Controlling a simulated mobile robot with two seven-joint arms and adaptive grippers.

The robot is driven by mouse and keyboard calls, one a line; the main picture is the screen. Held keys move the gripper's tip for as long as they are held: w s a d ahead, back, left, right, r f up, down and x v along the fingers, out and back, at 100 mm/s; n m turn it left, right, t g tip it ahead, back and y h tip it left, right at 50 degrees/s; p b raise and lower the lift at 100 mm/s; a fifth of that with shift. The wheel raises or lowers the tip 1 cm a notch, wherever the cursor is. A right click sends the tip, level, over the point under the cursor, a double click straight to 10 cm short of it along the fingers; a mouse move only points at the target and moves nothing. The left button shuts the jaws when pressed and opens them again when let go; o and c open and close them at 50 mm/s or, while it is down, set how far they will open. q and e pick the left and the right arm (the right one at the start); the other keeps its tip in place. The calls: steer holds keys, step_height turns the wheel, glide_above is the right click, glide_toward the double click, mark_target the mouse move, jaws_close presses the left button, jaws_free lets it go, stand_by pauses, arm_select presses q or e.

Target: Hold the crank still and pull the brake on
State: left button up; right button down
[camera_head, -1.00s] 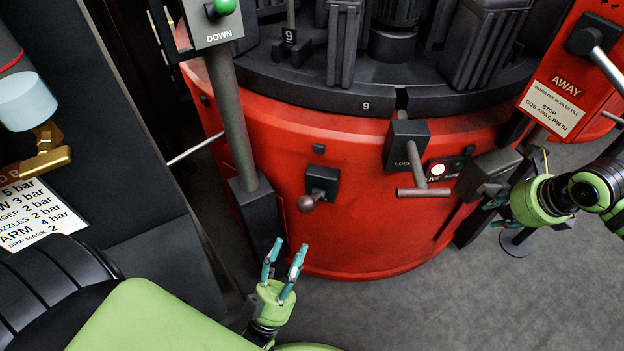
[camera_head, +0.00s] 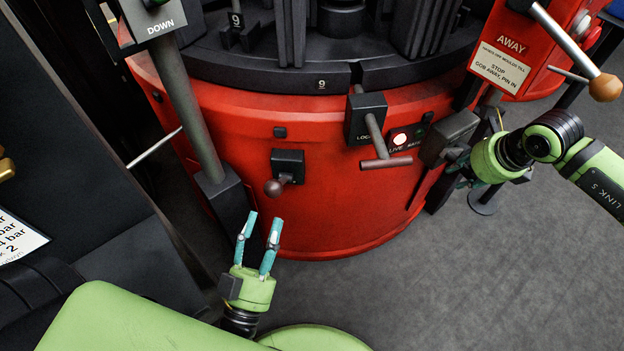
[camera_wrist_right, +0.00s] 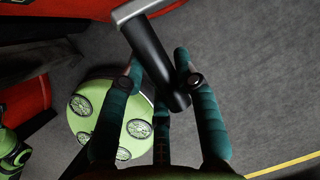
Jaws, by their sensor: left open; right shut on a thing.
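My right gripper (camera_wrist_right: 165,78) is shut around a black cylindrical grip (camera_wrist_right: 152,62) on a grey metal arm, which looks like the crank; the grip's end shows between the fingers. In the head view my right gripper (camera_head: 466,170) is partly hidden beside a dark box (camera_head: 450,138) on the red drum's right side, and the crank grip cannot be made out. A short lever with a brown ball knob (camera_head: 273,188) sticks out of a black block on the drum's front; it may be the brake. My left gripper (camera_head: 260,232) is open and empty, below that knob and apart from it.
A T-handled lever (camera_head: 386,163) marked LOCK stands out of the red drum (camera_head: 320,215), beside a lit LIVE lamp (camera_head: 399,139). A grey post (camera_head: 190,110) with a DOWN box rises left of the knob. An AWAY lever (camera_head: 605,87) is at upper right. The floor in front is clear.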

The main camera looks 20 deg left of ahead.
mark_target(280, 184)
arm_select(q)
steer(key=x, duration=0.8)
steer(key=shift+w+r, duration=0.15)
steer(key=shift+w, duration=0.15)
jaws_close()
